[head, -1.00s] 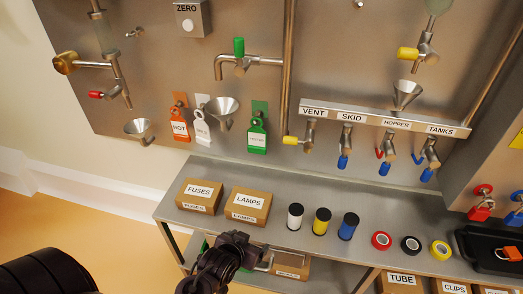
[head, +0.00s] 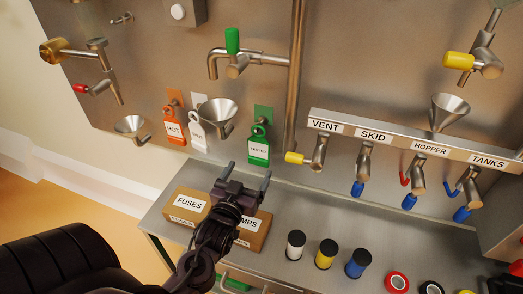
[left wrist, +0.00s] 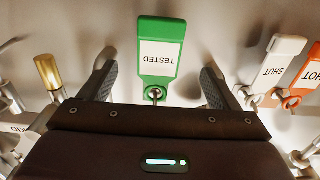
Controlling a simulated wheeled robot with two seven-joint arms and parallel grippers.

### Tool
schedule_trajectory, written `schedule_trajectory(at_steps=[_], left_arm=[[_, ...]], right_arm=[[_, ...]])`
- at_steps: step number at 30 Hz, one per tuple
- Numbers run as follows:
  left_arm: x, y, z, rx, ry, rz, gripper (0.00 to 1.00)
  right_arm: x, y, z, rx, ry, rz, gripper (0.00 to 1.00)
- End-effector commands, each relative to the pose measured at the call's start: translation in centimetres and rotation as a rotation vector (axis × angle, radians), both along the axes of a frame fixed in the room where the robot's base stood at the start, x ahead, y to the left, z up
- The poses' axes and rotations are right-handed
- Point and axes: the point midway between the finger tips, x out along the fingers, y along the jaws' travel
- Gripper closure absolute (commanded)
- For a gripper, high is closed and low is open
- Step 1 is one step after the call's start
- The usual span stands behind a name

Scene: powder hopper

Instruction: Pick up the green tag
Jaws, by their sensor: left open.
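The green tag (head: 259,150) hangs by its ring from a hook on the metal panel, with a white label reading TESTED. In the left wrist view the tag (left wrist: 161,52) appears upside down, its ring at the bottom. My left gripper (head: 247,174) is open and empty, just below and in front of the tag in the head view. In the wrist view the tag lies between the two spread fingers (left wrist: 157,68), with space on both sides. I cannot tell the remaining depth between them. My right gripper is not in view.
A white SHUT tag (head: 197,135), an orange HOT tag (head: 174,128) and a funnel (head: 217,113) are left of the green tag. Boxes (head: 185,207) and small cylinders (head: 326,252) stand on the shelf below.

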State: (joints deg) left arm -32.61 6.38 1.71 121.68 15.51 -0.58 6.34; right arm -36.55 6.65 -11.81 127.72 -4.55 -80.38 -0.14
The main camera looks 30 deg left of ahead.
Motion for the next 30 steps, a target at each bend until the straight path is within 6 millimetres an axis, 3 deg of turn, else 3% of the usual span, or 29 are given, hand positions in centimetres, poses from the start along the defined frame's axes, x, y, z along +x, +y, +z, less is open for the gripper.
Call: schedule_trajectory(at_steps=[12,22,30], left_arm=[[5.3,1.2,0.3,0.0,0.0,-0.002,0.16],[6.1,1.4,0.3,0.0,0.004,-0.001,0.16],[6.1,1.4,0.3,0.0,0.004,-0.001,0.49]], right_arm=[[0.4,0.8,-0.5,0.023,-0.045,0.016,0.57],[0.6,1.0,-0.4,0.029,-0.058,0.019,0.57],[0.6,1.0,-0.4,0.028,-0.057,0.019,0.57]])
